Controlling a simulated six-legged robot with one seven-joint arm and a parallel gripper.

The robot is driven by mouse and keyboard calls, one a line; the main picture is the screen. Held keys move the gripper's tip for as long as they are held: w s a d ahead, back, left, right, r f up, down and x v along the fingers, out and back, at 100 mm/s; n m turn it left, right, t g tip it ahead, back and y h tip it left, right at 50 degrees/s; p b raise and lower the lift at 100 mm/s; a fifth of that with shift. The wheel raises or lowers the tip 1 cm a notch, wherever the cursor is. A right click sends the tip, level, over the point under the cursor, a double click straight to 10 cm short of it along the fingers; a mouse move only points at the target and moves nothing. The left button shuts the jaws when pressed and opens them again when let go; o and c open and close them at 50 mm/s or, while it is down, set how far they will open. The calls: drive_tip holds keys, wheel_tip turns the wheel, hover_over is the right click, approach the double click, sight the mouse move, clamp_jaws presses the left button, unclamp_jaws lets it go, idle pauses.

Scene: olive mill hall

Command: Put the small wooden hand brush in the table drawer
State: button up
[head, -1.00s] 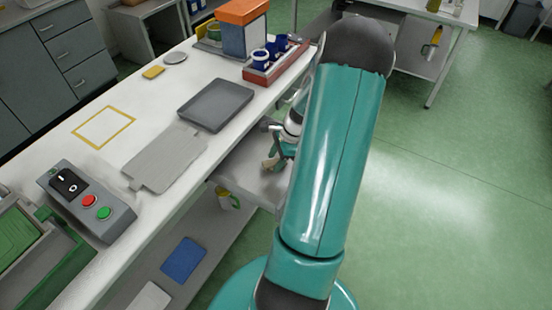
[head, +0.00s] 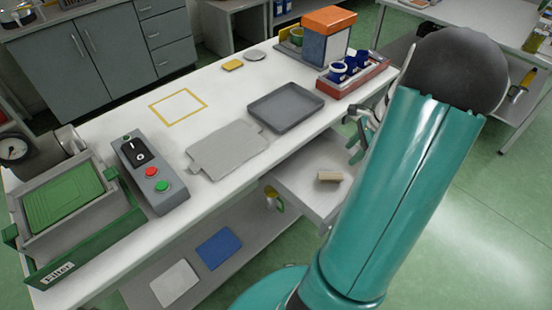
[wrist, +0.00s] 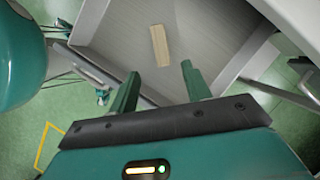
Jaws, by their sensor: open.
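The small wooden hand brush (head: 329,175) is a light tan block lying on the floor of the open table drawer (head: 296,183). In the wrist view the brush (wrist: 160,46) lies beyond my fingertips, with bare grey drawer floor (wrist: 115,40) around it. My gripper (wrist: 160,74) is open and empty, its two green fingers apart and pointing toward the brush without touching it. In the head view my gripper (head: 358,133) is above the far side of the drawer, partly hidden by my arm. My arm also hides the drawer's right part.
The white table (head: 230,85) carries a grey tray (head: 286,106), a grey board (head: 228,148), a switch box (head: 152,172) and a red caddy (head: 352,80) with blue cups. A blue pad (head: 218,248) lies on the shelf below. Green floor is free at right.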

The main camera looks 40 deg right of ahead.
drive_tip(key=w+a+r+n+h, duration=0.1)
drive_tip(key=w+a+r+n, duration=0.25)
drive_tip(key=a, duration=0.35)
drive_tip(key=w+a+r+n+h, duration=0.1)
drive_tip(key=w+a+r+n, duration=0.1)
drive_tip(key=a+r+n, duration=0.4)
drive_tip(key=w+a+r+n+h, duration=0.1)
drive_tip(key=w+a+r+n, duration=0.2)
drive_tip(key=a, duration=0.5)
drive_tip(key=s+a+r+n+t, duration=0.1)
drive_tip(key=s+a+r+n, duration=0.2)
drive_tip(key=a+n, duration=0.3)
drive_tip(key=s+a+r+n+t, duration=0.1)
drive_tip(key=s+a+r+n, duration=0.3)
drive_tip(key=a, duration=0.9)
drive_tip(key=s+n, duration=0.1)
drive_tip(key=n, duration=0.2)
drive_tip(key=shift+r+t, duration=0.2)
drive_tip(key=shift+t, duration=0.1)
